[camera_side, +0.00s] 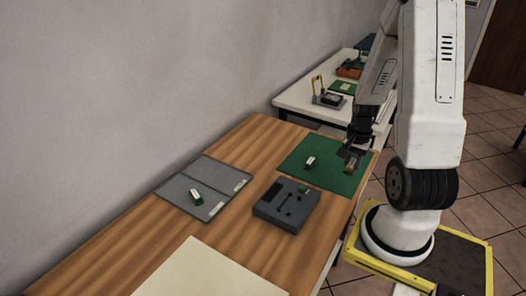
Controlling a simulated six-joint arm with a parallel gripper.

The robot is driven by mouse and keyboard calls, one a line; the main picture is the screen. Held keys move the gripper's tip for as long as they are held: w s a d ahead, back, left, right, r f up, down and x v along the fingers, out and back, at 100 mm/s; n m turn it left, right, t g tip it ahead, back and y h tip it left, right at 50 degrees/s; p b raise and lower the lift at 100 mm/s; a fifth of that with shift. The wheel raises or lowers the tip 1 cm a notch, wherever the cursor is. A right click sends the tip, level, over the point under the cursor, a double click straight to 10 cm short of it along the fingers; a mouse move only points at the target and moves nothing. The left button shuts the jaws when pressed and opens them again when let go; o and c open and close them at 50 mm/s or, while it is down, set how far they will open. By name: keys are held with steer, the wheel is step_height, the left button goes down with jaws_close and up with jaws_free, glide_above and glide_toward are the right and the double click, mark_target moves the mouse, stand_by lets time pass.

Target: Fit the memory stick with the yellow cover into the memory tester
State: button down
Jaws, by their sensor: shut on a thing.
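The memory stick with the yellow cover (350,165) is at the right part of the green mat, directly under my gripper. My gripper (353,153) is shut on this stick. I cannot tell whether the stick touches the mat or is just above it. The memory tester (276,213) is a dark grey box on the wooden table, in front of the mat and to the left of my gripper. It has slots on top and a small green part at its back edge.
A stick with a white top (310,162) lies on the green mat (331,181). A green and white stick (196,197) lies on a grey two-part tray (216,174) at left. A cream sheet (205,272) lies in front. A white table (300,103) with equipment stands behind.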

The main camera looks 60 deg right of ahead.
steer(key=w+a, duration=0.6)
steer(key=w, duration=0.1)
glide_above(289, 205)
steer(key=shift+f, duration=0.3)
steer(key=shift+f, duration=0.15)
steer(key=shift+f, duration=3.65)
steer(key=shift+f, duration=0.65)
steer(key=shift+c, duration=1.9)
jaws_free()
